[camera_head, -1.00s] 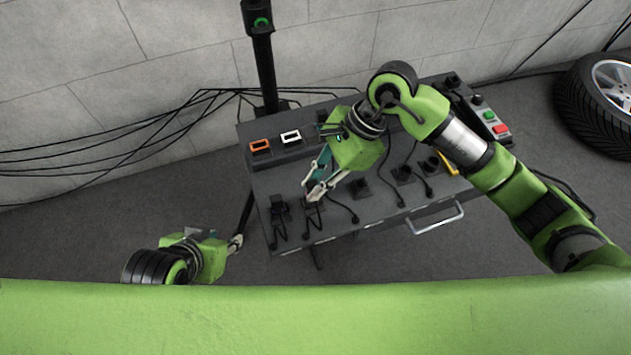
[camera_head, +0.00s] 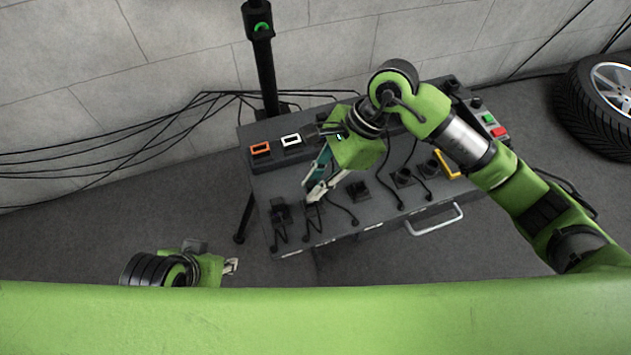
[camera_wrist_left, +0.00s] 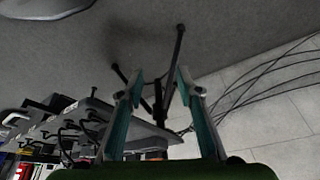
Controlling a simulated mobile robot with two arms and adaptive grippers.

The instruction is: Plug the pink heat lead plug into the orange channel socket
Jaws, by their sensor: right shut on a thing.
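The orange channel socket (camera_head: 260,149) is an orange-framed opening on the raised back left part of the grey bench. My right gripper (camera_head: 311,196) is shut on a dark plug at the second lead from the left on the bench top. The gripper fingers hide much of this plug, and no pink shows on it, so I cannot tell if it is the pink heat lead plug. My left gripper (camera_head: 231,266) is off the bench's left side. In the left wrist view its fingers (camera_wrist_left: 160,80) stand apart with nothing between them.
A white-framed socket (camera_head: 291,140) is right of the orange one. Several black plugs with leads stand along the bench top (camera_head: 335,222). A black post (camera_head: 264,70) rises behind the bench. A handle (camera_head: 435,220) juts from its front, and a tyre (camera_head: 603,100) stands at right.

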